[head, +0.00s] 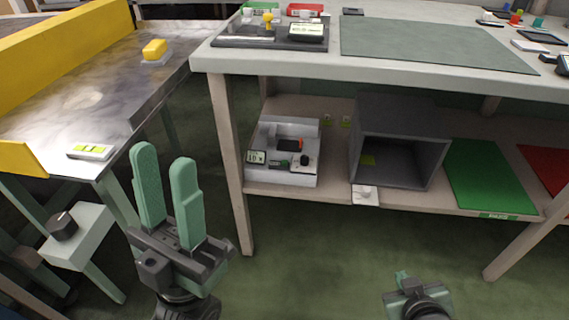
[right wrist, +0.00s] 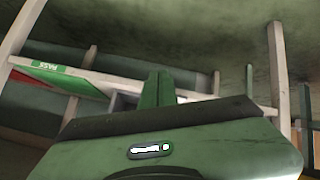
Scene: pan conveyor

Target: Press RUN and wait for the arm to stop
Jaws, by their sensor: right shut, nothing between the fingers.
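My left gripper (head: 164,160) stands upright in the head view with its two green fingers apart and nothing between them. It is in front of the metal-topped table (head: 120,75) at the left. My right gripper (head: 403,278) is low at the bottom of the head view; its green fingers (right wrist: 158,88) are together and empty in the right wrist view. No label reading RUN is legible. No moving arm other than mine is identifiable.
A workbench (head: 300,63) with a grey-green mat (head: 430,45) stands ahead. Its lower shelf holds a white device (head: 283,150), a grey open box (head: 400,110) and a green mat (head: 485,175). The floor between is clear.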

